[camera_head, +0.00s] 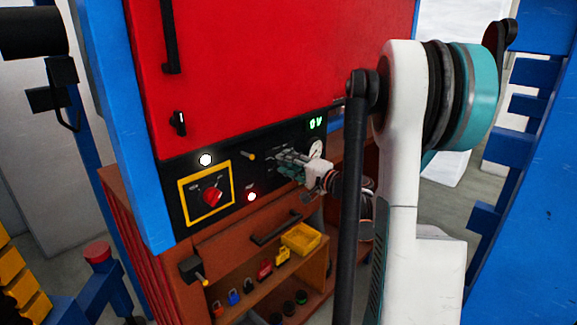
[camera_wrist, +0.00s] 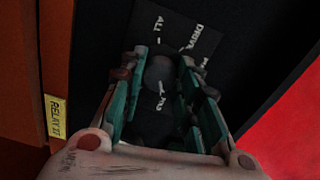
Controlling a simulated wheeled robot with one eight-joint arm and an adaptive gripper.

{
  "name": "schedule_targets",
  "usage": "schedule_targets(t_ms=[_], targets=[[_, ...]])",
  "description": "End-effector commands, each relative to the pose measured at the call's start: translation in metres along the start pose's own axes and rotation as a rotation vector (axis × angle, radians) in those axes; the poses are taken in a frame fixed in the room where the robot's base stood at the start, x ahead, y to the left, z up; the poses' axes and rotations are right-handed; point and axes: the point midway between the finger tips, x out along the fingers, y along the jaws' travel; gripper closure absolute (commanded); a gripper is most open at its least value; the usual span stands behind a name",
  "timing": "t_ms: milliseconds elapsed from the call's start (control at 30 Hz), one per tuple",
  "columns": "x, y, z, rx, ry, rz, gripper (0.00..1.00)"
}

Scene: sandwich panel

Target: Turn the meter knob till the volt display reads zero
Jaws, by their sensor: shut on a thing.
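The volt display (camera_head: 316,124) glows green at the right end of the black panel and appears to read "0 V". My gripper (camera_head: 285,160) is at the panel, below and left of the display. In the wrist view, my gripper (camera_wrist: 162,68) has its two green-sided fingers on either side of a dark round knob (camera_wrist: 160,74), closed on it. The knob sits on a dark plate with white lettering, partly legible as "DRIVE". In the head view my fingers hide the knob.

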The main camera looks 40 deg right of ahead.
Motion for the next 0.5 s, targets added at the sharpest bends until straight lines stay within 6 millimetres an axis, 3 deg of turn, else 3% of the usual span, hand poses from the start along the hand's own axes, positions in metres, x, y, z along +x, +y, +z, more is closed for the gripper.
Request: schedule_targets(t_ms=[500], targets=[[-0.0003, 0.0003, 0.0000, 0.136, 0.000, 0.001, 0.94]])
